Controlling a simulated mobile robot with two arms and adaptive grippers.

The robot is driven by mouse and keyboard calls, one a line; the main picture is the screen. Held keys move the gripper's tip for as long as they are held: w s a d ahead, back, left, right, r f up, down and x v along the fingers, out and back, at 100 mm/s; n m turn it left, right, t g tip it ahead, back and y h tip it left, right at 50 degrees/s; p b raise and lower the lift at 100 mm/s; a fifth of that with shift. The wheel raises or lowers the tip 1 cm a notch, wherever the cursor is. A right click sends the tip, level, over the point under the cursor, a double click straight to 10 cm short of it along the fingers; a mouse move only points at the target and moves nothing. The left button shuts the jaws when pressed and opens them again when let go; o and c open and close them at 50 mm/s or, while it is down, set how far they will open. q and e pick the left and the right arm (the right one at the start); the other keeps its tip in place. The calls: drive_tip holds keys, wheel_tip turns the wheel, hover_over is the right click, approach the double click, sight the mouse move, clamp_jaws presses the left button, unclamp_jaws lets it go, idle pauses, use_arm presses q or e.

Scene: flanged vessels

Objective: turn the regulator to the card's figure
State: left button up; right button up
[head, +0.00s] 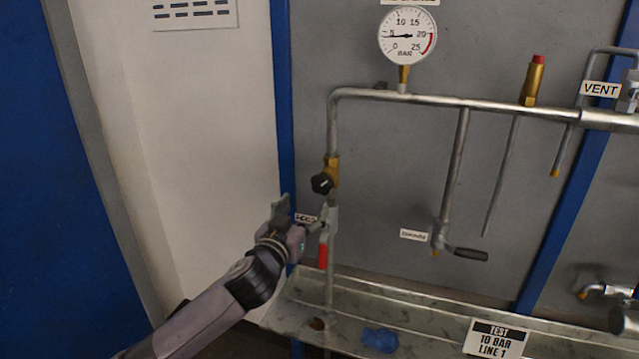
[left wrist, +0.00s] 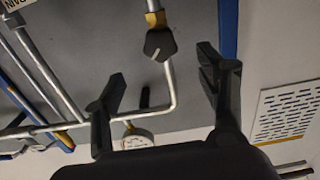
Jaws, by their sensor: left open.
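The regulator is a black knob (head: 322,184) on a brass body, low on the left vertical pipe; it also shows in the left wrist view (left wrist: 159,45). A pale mark runs across the knob. The round gauge (head: 408,36) above has its needle near 5 bar; its dial is unreadable in the left wrist view (left wrist: 137,139). The card (head: 495,340) reads "TEST 10 BAR LINE 1". My left gripper (head: 300,213) is open and empty, below and left of the knob. In the left wrist view its fingers (left wrist: 160,70) are apart, with the knob between and beyond them. My right gripper is not in view.
A red-handled valve (head: 323,256) sits just below the regulator, close to my left gripper. A dark lever (head: 465,253) is right of it. A brass fitting with a red cap (head: 533,80) stands on the top pipe. A blue cloth (head: 380,340) lies in the metal trough.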

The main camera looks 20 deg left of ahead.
sight(319, 187)
use_arm(q)
drive_tip(key=w, duration=0.4)
drive_tip(key=w+p, duration=0.1)
drive_tip(key=w, duration=0.3)
drive_tip(key=w+p, duration=0.1)
drive_tip(key=w, duration=0.3)
drive_tip(key=shift+w+d, duration=0.1)
drive_tip(key=shift+d, duration=0.15)
drive_tip(key=shift+c, duration=0.5)
drive_tip(key=c, duration=1)
drive_tip(key=shift+c, duration=0.2)
drive_tip(key=shift+m, duration=0.3)
drive_tip(key=m, duration=0.2)
drive_tip(key=shift+m+p, duration=0.35)
drive_tip(key=shift+m, duration=0.05)
drive_tip(key=m, duration=0.3)
drive_tip(key=shift+a+m+p, duration=0.1)
drive_tip(key=shift+m+p, duration=0.2)
drive_tip(key=shift+p, duration=0.1)
drive_tip(key=m+p, duration=0.1)
drive_tip(key=m, duration=0.5)
